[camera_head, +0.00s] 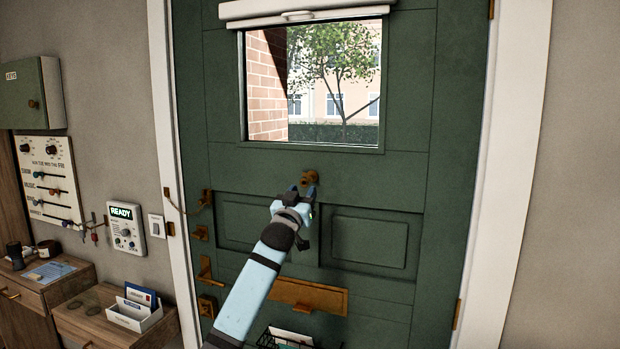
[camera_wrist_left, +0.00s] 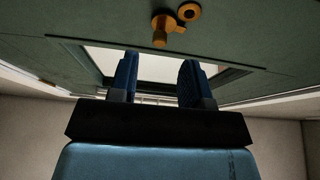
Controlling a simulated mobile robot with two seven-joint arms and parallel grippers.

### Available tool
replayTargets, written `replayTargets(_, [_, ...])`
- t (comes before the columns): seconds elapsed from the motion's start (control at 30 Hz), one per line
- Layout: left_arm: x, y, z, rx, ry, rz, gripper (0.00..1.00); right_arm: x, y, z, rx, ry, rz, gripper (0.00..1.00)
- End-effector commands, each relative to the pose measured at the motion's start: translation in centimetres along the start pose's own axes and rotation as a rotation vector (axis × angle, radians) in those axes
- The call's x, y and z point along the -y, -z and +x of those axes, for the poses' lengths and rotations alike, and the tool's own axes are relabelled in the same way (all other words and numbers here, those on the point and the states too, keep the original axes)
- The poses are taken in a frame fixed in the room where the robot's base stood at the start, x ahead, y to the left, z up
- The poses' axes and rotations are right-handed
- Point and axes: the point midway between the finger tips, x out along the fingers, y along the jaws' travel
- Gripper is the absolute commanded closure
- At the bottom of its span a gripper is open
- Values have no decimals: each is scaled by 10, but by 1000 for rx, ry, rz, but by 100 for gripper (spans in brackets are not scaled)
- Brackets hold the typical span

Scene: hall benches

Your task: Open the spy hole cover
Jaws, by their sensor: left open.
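The brass spy hole (camera_head: 310,176) sits on the green door just below the window. In the left wrist view the spy hole's ring (camera_wrist_left: 189,12) shows a dark centre. Its brass cover (camera_wrist_left: 162,22) lies beside the ring, with a small knob standing out from it, so the hole looks uncovered. My left gripper (camera_head: 304,191) is just below the spy hole in the head view and partly overlaps it. Its two fingers (camera_wrist_left: 158,65) are apart with nothing between them, and the knob is just beyond their tips. My right gripper is not in view.
The door (camera_head: 370,172) has a window with a rolled blind (camera_head: 300,12) above. A brass letter plate (camera_head: 308,297) and a wire basket (camera_head: 285,338) are lower down. Brass latches and a handle (camera_head: 207,270) line the left edge. A key cabinet (camera_head: 32,93) and panels are further left.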

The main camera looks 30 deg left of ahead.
Motion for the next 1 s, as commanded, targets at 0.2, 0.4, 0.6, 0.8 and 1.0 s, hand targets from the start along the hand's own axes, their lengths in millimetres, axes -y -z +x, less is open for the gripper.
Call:
replayTargets(0.2, [0, 2, 42, 0, 0, 0, 56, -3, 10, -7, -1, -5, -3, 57])
replayTargets(0.4, [0, 0, 59, 0, 0, 0, 56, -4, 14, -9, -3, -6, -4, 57])
replayTargets(0.6, [0, 0, 61, 0, -1, 0, 56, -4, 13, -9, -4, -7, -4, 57])
replayTargets(0.8, [0, 0, 61, 0, -1, 0, 72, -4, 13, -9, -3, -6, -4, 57])
replayTargets(1.0, [0, 0, 61, 0, 0, 0, 100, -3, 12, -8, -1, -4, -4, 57])
